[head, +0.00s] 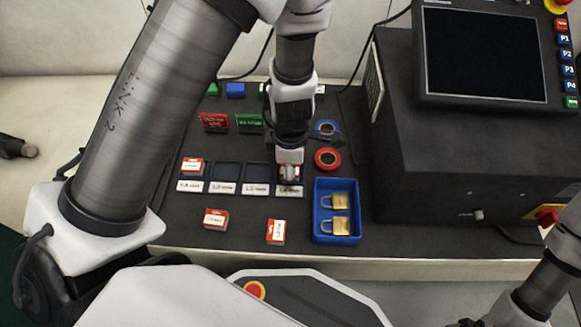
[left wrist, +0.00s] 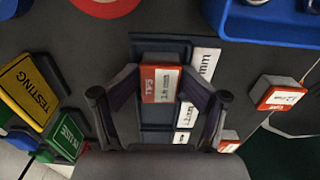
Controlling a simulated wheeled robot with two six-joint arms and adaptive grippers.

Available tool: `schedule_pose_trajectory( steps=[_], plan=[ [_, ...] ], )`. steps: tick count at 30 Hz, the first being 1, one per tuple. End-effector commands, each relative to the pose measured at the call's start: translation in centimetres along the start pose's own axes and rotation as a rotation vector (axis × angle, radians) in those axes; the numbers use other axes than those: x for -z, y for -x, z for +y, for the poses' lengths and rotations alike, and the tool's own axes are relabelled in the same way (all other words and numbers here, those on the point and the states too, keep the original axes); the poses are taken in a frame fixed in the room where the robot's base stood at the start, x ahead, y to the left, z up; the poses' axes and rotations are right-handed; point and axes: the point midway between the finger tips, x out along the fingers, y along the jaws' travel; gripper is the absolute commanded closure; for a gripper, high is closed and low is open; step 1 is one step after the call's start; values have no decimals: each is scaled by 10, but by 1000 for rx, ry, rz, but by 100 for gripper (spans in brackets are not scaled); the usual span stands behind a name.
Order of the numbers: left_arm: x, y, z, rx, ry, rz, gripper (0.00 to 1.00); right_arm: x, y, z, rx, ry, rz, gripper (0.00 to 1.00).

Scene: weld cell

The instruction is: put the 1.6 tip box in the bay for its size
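My left gripper (head: 290,168) is over the rightmost bay of a row of several dark bays. Its fingers (left wrist: 161,80) are shut on a red and white tip box (left wrist: 161,85) whose label reads TIPS 1.6 mm. The box (head: 290,174) also shows under the gripper in the head view. The rightmost bay (left wrist: 145,46) shows behind the box in the left wrist view, with its white size label (head: 289,191) in front. The box looks held above the bay or at its rim; the exact height is hard to tell. My right gripper is out of view.
The leftmost bay holds a tip box (head: 193,166); the two middle bays look empty. Two loose tip boxes (head: 215,218) (head: 276,231) lie in front. A blue tray (head: 337,184) with padlocks, tape rolls (head: 327,158), signs (head: 214,122) and a black machine (head: 470,150) stand around.

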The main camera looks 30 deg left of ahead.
Motion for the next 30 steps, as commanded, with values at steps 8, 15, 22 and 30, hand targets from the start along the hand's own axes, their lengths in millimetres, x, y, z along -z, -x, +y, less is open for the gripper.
schedule_pose_trajectory(
  steps=[8, 15, 22, 30],
  plan=[
    [0, 30, 0, -1, 0, -1, 39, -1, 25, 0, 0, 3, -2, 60],
    [0, 96, 0, -1, -1, -1, 39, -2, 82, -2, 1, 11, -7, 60],
    [0, 132, 0, -1, 0, -1, 39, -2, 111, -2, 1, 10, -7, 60],
    [0, 133, 0, -1, 0, -1, 39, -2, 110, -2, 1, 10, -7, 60]
  ],
)
